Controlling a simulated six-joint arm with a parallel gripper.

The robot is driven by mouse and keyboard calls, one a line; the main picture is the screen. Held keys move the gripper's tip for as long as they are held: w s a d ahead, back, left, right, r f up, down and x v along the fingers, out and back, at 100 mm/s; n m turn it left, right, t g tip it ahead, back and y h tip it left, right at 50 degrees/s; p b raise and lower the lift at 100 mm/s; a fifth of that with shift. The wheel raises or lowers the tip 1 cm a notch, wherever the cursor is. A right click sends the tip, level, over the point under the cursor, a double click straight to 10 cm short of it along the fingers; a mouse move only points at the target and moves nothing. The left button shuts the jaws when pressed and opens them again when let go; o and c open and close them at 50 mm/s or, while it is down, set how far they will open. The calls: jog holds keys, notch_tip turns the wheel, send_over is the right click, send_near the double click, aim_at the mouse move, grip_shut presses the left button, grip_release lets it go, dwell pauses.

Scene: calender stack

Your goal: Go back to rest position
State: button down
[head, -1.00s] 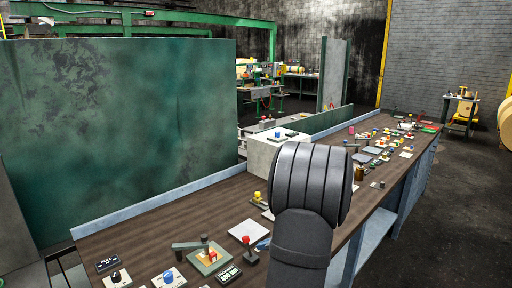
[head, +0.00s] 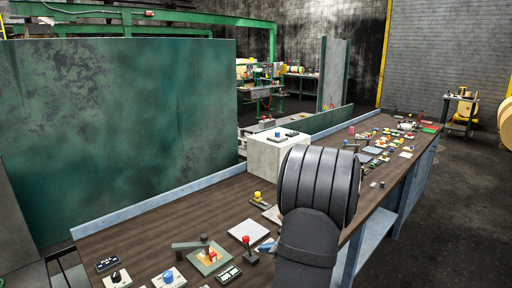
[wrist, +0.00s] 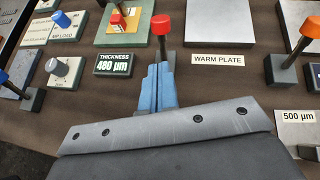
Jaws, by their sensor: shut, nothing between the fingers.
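My gripper (wrist: 158,88) shows in the wrist view as two blue fingers pressed together with nothing between them. They point up the picture toward a red-topped lever (wrist: 161,24), which stands just beyond and partly behind the fingertips. I cannot tell whether they touch it. In the head view my dark, ribbed arm hides most of the gripper. A bit of blue (head: 265,246) shows to its left, near the same red-topped lever (head: 246,240).
The "THICKNESS 480 µm" display (wrist: 115,63) lies left of the fingers, the "WARM PLATE" label (wrist: 217,59) right. An orange-topped lever (wrist: 305,38) stands farther right. The brown bench (head: 150,217) carries several controls. A pale box (head: 278,152) stands behind my arm.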

jog(key=w+d+r+g+h, duration=0.1)
jog(key=d+r+g+h, duration=0.25)
jog(key=r, duration=0.95)
jog(key=shift+s+a+f+t+y, duration=0.4)
jog(key=shift+f+t+y, duration=0.4)
jog(key=shift+f, duration=1.55)
jog(key=shift+s+a+f+t+y, duration=0.25)
jog(key=shift+a+f+t+y, duration=0.4)
jog(key=shift+f, duration=1.7)
jog(key=shift+s+a+f+t+y, duration=0.3)
jog(key=shift+f+t+y, duration=0.6)
jog(key=shift+f, duration=1.45)
jog(key=d, duration=0.1)
jog(key=s+d+f, duration=0.1)
jog(key=d, duration=0.1)
jog(key=shift+s, duration=0.2)
jog(key=v, duration=0.5)
jog(key=shift+s+d+f, duration=0.1)
jog(key=shift+d, duration=0.05)
jog(key=shift+s+d+r, duration=0.25)
jog(key=shift+s+d, duration=0.1)
jog(key=shift+d, duration=0.15)
